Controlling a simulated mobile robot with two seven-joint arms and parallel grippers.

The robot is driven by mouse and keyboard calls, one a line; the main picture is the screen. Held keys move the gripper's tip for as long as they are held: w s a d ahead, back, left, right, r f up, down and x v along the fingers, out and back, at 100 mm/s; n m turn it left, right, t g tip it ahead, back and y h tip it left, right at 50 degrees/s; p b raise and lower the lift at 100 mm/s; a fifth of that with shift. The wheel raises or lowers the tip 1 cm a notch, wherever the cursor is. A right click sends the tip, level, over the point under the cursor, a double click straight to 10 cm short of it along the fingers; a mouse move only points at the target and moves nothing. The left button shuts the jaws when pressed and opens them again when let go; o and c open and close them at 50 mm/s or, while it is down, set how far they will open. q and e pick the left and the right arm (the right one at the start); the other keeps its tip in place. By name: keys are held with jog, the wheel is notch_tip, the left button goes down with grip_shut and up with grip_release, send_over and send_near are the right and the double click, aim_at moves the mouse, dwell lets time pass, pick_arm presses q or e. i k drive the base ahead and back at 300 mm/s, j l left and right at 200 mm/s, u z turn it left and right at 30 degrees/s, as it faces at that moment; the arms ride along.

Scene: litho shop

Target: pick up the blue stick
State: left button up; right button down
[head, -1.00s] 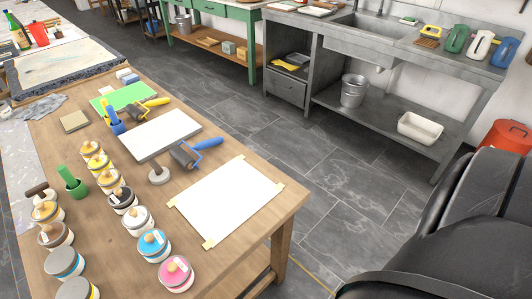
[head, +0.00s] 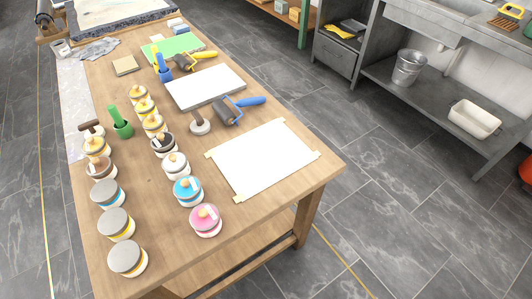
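A blue cup (head: 166,75) stands on the wooden table, toward the back left, in the head view. A thin blue stick (head: 162,58) stands upright in it, close beside a yellow stick (head: 155,57). They are small here, and the stick's lower end is hidden by the cup. Neither my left gripper nor my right gripper is in view.
Open floor (head: 410,210) lies right.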

aim_at(160, 58)
jog(key=i+l+z, duration=0.3)
jog(key=l, duration=0.4)
jog(key=i+l+z, duration=0.35)
jog(key=l, duration=0.3)
jog(key=i+l+z, duration=0.3)
jog(key=i+l, duration=0.2)
jog(key=i+u, duration=0.35)
jog(key=i+l+u, duration=0.35)
jog(key=i, duration=0.15)
jog(key=i+l+u, duration=0.2)
jog(key=i+u, duration=0.15)
jog(key=i+j+u, duration=0.15)
jog(key=i+u, duration=0.65)
jog(key=i, duration=0.15)
jog(key=i+l+u, duration=0.1)
jog(key=i+u, duration=0.3)
jog(key=i, duration=0.1)
